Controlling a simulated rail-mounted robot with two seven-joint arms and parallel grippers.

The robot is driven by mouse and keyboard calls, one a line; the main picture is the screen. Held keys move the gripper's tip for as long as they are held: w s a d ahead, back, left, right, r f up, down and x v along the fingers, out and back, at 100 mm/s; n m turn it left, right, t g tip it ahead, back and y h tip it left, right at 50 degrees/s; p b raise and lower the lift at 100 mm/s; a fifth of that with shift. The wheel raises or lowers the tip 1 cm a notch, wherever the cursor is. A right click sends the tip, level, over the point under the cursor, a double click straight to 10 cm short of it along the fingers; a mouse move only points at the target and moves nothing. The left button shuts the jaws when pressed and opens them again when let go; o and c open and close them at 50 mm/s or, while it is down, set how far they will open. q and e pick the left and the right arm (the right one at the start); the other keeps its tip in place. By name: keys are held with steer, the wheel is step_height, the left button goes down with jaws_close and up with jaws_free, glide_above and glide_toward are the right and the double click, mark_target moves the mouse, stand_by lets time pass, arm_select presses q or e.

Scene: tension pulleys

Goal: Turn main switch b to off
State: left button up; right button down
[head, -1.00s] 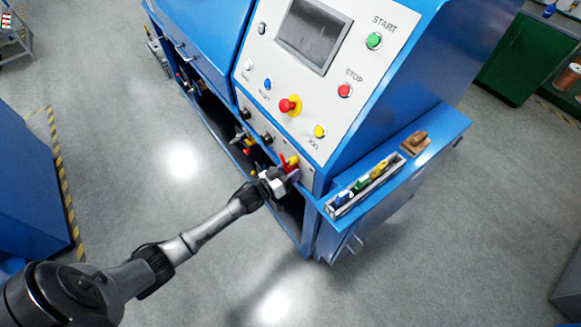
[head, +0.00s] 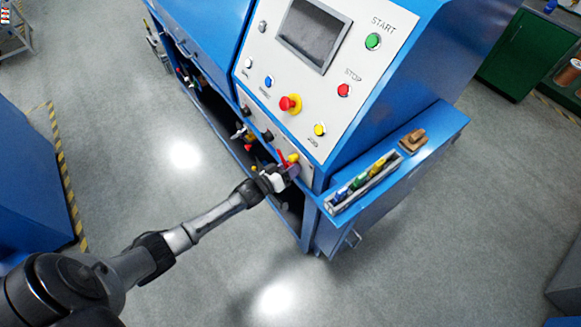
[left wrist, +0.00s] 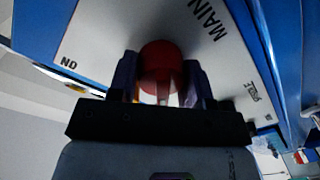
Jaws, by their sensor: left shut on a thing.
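The main switch shows in the left wrist view as a red round knob (left wrist: 160,58) on a pale panel, with "MAIN" and what reads as "ON" printed near it. A second label to the right is too blurred to read surely. My left gripper (left wrist: 161,76) has one finger on each side of the red part and is shut on it. In the head view my left gripper (head: 284,173) is at the low right of the blue console's front. Red and yellow parts (head: 292,158) show just above it; the fingers partly hide the switch. My right gripper is not in view.
The console panel (head: 262,95) above carries a screen, START and STOP buttons and a red emergency knob (head: 290,104). A side shelf (head: 437,128) with a tray of coloured-handled tools lies to the right. Black knobs sit left of my gripper. The grey floor in front is clear.

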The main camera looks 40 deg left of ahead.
arm_select(q)
steer(key=o, duration=1.3)
steer(key=shift+s, duration=0.1)
steer(key=s+a, duration=0.1)
steer(key=s, duration=0.8)
steer(key=s+a, duration=0.1)
steer(key=s, duration=0.3)
steer(key=shift+s+a+r, duration=0.2)
steer(key=shift+a+r, duration=0.05)
steer(key=shift+a, duration=0.05)
